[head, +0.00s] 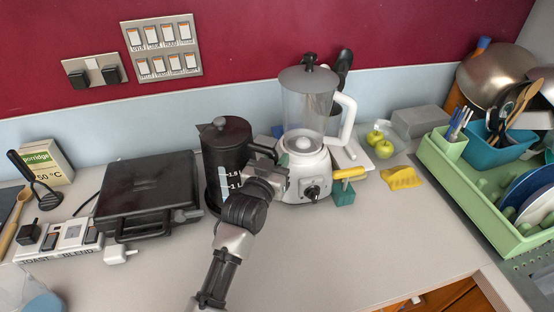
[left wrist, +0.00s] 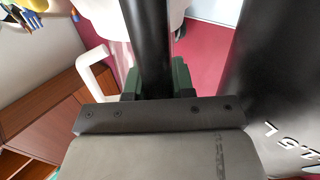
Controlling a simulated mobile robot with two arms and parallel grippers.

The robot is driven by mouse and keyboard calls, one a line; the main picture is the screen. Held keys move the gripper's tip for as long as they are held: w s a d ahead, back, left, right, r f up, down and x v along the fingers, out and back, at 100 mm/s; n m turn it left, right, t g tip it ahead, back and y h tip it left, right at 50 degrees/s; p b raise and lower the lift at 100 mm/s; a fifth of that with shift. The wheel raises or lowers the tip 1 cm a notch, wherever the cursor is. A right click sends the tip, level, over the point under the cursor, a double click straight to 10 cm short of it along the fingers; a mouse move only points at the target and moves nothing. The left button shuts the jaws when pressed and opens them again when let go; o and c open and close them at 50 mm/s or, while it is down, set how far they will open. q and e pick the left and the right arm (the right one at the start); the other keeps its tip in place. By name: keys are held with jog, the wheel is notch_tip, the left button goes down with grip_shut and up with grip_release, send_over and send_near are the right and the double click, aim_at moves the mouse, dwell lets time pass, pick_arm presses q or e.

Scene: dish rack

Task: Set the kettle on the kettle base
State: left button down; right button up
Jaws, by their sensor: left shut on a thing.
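The black kettle (head: 224,145) stands upright left of the blender, with its level marks facing me. My left gripper (head: 268,168) is shut on the kettle's handle at its right side. In the left wrist view the handle (left wrist: 146,40) runs between the dark green fingers, and the kettle's body (left wrist: 275,75) fills the right side. My left arm hides part of the kettle's lower right. A dark edge shows at the kettle's lower left; I cannot tell whether it is the kettle base or whether the kettle rests on it. My right gripper is not in view.
The white blender (head: 304,175) stands close to the right of the kettle. A black grill (head: 150,190) is close on the left. The front counter is mostly clear.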

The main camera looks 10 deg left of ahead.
pick_arm(q)
jog(key=shift+f+b, duration=0.35)
jog(key=shift+f, duration=0.1)
dwell(0.4)
jog(key=c, duration=1.3)
grip_release()
jog(key=shift+o, duration=0.3)
jog(key=shift+s+f, duration=0.1)
jog(key=shift+f, duration=0.2)
jog(key=shift+s+a+r+p, duration=0.1)
jog(key=shift+s+a+p, duration=0.05)
jog(key=shift+s+p, duration=0.4)
jog(key=p+v, duration=0.4)
jog(key=v, duration=0.6)
